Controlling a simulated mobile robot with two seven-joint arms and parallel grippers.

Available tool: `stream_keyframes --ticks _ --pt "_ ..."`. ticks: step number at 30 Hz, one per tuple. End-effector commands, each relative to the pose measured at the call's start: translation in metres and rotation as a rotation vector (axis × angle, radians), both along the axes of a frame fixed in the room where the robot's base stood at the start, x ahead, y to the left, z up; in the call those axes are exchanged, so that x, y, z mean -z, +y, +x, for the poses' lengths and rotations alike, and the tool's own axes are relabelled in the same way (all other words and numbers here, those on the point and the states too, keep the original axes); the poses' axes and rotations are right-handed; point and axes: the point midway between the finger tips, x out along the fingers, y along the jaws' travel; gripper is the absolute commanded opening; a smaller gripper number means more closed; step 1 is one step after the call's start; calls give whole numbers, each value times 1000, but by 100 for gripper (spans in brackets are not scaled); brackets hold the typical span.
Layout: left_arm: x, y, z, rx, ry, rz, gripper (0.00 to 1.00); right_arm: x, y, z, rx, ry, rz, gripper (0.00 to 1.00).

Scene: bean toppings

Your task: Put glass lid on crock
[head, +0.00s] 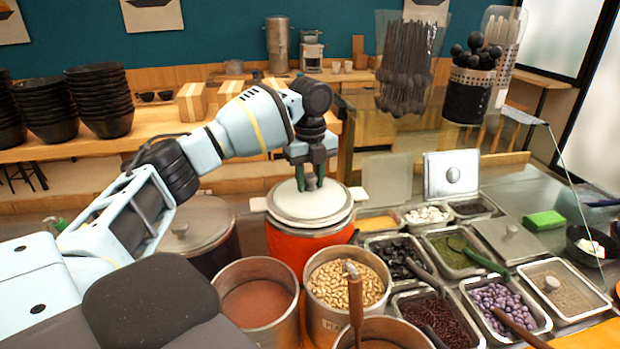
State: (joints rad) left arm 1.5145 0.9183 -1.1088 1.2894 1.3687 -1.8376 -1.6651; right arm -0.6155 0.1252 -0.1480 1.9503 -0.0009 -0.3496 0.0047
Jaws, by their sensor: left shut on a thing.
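My left gripper (309,184) comes down from above, with its fingers closed on the top of the pale round glass lid (326,207). The lid is roughly level over the mouth of the orange-red crock (290,247), which has pale handles at its sides. The lid and the crock's rim look lined up, but I cannot tell whether the lid rests fully on the rim or is slightly above it. The lid hides the inside of the crock. My right gripper is not in view.
A dark pot with a grey lid (196,226) stands left of the crock. A pot of brown paste (228,268) and a pot of beans (335,290) stand in front. Metal topping trays (458,250) fill the right. Stacked black bowls (101,95) stand on the back counter.

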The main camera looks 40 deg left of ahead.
Motion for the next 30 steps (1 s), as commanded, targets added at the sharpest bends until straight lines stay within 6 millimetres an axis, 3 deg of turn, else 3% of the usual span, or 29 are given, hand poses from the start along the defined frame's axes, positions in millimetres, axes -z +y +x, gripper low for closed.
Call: stream_keyframes --ticks 2,3,7,20,30 --pt "1 0 0 1 -2 -1 0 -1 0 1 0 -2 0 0" --pt "2 0 0 1 0 0 37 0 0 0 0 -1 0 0" --pt "2 0 0 1 0 0 54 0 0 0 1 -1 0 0" --pt "-6 0 0 1 -1 0 55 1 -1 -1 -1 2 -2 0" --pt "-72 -1 1 0 -4 -1 55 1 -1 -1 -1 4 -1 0"
